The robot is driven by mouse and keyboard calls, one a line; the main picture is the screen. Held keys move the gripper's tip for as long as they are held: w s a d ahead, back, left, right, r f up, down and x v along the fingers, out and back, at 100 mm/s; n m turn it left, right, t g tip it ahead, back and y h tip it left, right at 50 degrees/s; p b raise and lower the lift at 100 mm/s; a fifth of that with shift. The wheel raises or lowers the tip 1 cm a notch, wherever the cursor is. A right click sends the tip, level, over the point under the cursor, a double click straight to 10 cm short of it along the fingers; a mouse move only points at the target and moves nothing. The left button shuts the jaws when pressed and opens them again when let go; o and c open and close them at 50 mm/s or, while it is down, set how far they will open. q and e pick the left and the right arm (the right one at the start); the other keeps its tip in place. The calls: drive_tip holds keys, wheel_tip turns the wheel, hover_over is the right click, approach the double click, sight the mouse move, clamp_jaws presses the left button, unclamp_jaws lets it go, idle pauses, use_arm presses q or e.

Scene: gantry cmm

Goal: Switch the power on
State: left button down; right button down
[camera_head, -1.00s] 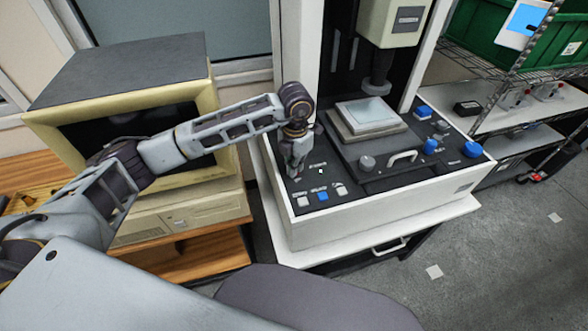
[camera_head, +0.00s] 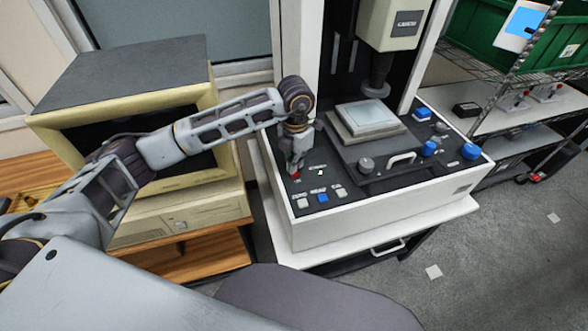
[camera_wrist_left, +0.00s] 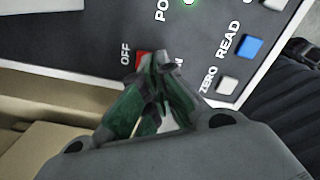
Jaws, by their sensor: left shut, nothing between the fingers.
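The machine's dark control panel (camera_head: 345,192) carries a red rocker switch (camera_head: 297,178) at its left end. In the left wrist view the red switch (camera_wrist_left: 144,60) sits between the label OFF and a mostly covered label ending in N. My left gripper (camera_head: 293,172) points down at the switch; its fingers (camera_wrist_left: 158,60) are shut, empty and over part of the switch. Contact is likely but cannot be told for sure. A small power lamp (camera_head: 320,172) beside it glows green; it also shows in the left wrist view (camera_wrist_left: 190,2). My right gripper is not in view.
White and blue buttons, such as the blue READ button (camera_head: 322,197), line the panel's front, close to my gripper. A stage (camera_head: 367,116) and blue knobs (camera_head: 471,151) lie to the right. An old computer (camera_head: 130,110) stands left, under my arm.

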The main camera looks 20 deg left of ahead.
sight(295, 174)
use_arm(q)
drive_tip(key=shift+r, duration=0.7)
drive_tip(key=shift+r+p, duration=0.65)
drive_tip(key=shift+r, duration=0.85)
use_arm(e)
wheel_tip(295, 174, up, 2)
